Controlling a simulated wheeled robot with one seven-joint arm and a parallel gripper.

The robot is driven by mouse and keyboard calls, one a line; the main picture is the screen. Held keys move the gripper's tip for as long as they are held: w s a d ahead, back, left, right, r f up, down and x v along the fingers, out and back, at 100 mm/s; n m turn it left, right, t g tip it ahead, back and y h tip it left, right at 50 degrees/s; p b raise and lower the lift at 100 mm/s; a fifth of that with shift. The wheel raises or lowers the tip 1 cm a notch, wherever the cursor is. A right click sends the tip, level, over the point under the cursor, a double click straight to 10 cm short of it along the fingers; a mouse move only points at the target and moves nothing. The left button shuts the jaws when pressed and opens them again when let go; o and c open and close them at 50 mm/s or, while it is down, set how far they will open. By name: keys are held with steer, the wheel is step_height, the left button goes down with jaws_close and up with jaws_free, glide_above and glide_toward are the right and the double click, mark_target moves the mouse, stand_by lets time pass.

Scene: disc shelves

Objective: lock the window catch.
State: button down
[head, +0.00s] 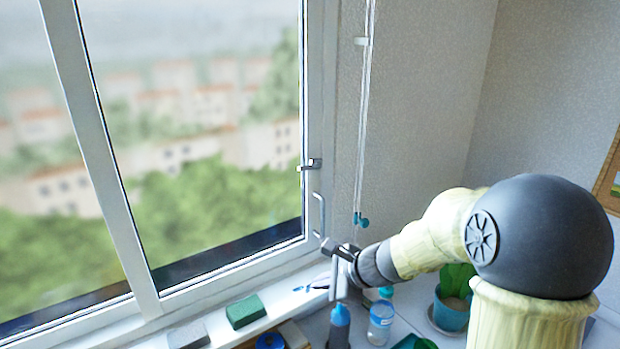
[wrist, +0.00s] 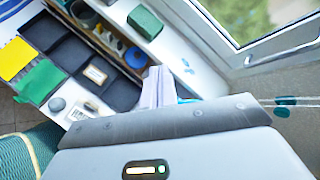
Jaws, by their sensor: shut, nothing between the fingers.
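The window catch (head: 311,165) is a small grey metal lever on the right-hand upright of the white window frame, above the long pull handle (head: 319,215). It sticks out sideways there; whether it is locked is hard to tell. My gripper (head: 334,290) is below and right of the catch, apart from it, with its fingers pointing down near the sill. In the wrist view the gripper's fingers (wrist: 155,86) are together and empty. The catch cannot be made out in the wrist view; a handle (wrist: 284,52) shows on the frame at the right.
A green block (head: 245,311) lies on the white sill. A blue-topped bottle (head: 340,326) and a jar (head: 381,322) stand close under my gripper. A blind cord with a teal knob (head: 361,220) hangs right of the frame. A teal plant pot (head: 452,312) is beside my arm.

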steer(key=w+d+r+m+t+y+p, duration=0.1)
steer(key=w+d+r+m+t, duration=0.1)
steer(key=w+r+m+t, duration=0.6)
steer(key=w+r+m, duration=0.3)
steer(key=w+m, duration=0.2)
steer(key=w, duration=0.2)
steer(key=shift+w+d, duration=0.15)
steer(key=shift+d, duration=0.05)
steer(key=shift+w+a+r, duration=0.1)
steer(key=p+x, duration=0.2)
steer(key=x, duration=0.3)
steer(key=p+x, duration=0.3)
steer(key=x, duration=0.2)
steer(key=shift+a+r, duration=0.2)
steer(key=r+p, duration=0.1)
steer(key=d+r, duration=0.1)
steer(key=r+p, duration=0.1)
steer(key=shift+s+d+r+p, duration=0.15)
steer(key=shift+s+r+p, duration=0.2)
